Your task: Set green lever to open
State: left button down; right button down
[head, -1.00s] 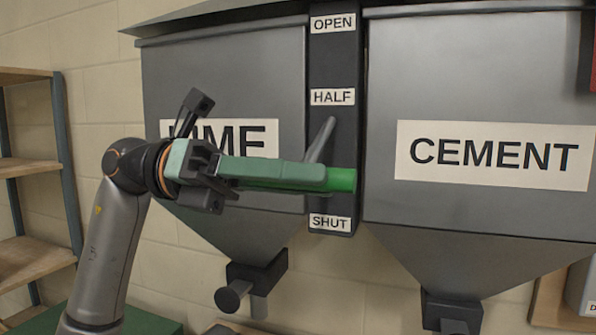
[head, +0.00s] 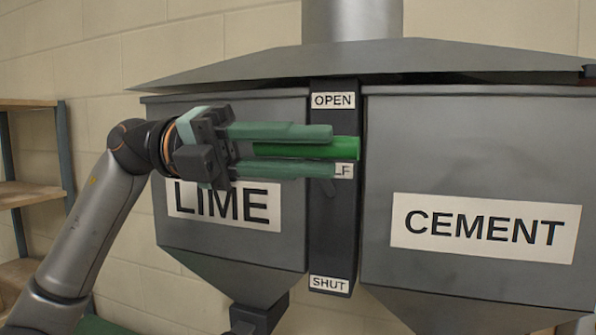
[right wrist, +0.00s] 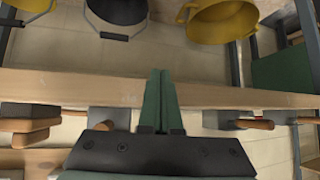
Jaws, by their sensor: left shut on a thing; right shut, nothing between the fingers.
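The green lever (head: 347,148) has a bright green handle, lying level across the dark scale strip (head: 331,225) in the head view. It stands just above the HALF label (head: 343,171) and below the OPEN label (head: 333,100). The SHUT label (head: 329,284) is at the bottom of the strip. My left gripper (head: 332,150) is shut on the handle, one finger above and one below, the lower one covering part of HALF. My right gripper (right wrist: 160,72) shows in the right wrist view, its fingers together and empty.
The LIME hopper (head: 230,255) is left of the strip and the CEMENT hopper (head: 470,130) right of it. A wooden shelf (head: 30,195) stands far left. Under my right gripper are a wooden edge (right wrist: 230,95), yellow buckets (right wrist: 222,20) and a black bucket (right wrist: 118,12).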

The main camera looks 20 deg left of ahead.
pick_arm(q)
jog(key=shift+w+r+n, duration=0.65)
jog(key=shift+r+n, duration=0.1)
jog(key=shift+n, duration=0.15)
jog(key=shift+w+a+r+n, duration=0.1)
jog(key=shift+r+n, duration=0.2)
jog(key=c, duration=0.9)
grip_release()
jog(key=shift+o, duration=1.4)
jog(key=shift+w, duration=0.25)
jog(key=shift+f, duration=0.1)
jog(key=a+b, duration=0.1)
jog(key=a, duration=1.1)
jog(key=shift+a, duration=0.15)
